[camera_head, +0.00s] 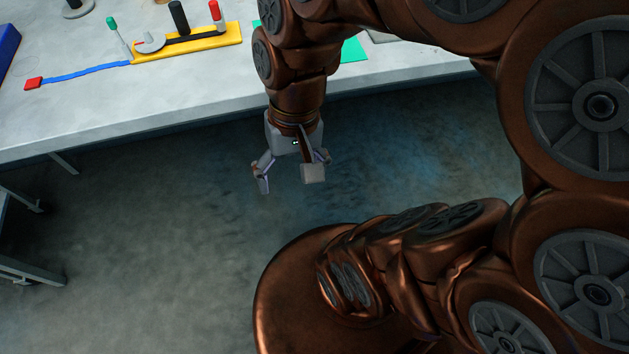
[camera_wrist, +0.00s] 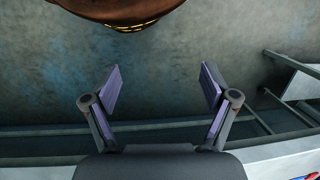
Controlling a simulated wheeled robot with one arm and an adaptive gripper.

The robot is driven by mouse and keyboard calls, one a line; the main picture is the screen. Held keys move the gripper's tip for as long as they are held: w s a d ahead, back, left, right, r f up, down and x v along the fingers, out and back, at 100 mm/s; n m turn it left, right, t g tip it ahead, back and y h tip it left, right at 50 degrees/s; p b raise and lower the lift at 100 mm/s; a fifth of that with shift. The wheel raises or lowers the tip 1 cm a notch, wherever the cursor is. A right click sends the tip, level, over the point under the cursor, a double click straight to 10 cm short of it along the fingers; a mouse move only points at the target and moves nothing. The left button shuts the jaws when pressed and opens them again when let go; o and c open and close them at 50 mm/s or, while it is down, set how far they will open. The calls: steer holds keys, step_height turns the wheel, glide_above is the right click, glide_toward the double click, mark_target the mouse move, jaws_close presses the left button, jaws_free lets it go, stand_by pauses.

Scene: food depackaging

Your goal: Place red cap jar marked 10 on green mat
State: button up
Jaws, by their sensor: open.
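My gripper (camera_head: 288,178) is open and empty, hanging over the floor in front of the table. In the wrist view its two fingers (camera_wrist: 161,88) are spread with only floor between them. A green mat (camera_head: 352,50) lies on the table behind my arm, which hides most of it. No jar with a red cap and no number 10 can be made out in either view.
The pale table (camera_head: 190,108) spans the top of the head view. A yellow board (camera_head: 190,43) holds tools with black, red and green handles.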

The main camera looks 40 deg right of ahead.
steer(key=s+n, duration=0.1)
steer(key=s+d+n+h, duration=0.2)
steer(key=shift+s+f+n+g, duration=0.25)
steer(key=shift+f+n+g, duration=0.05)
steer(key=shift+f+n, duration=0.1)
steer(key=shift+r, duration=0.15)
step_height(320, 180, up, 5)
steer(key=p, duration=0.5)
steer(key=shift+c, duration=0.4)
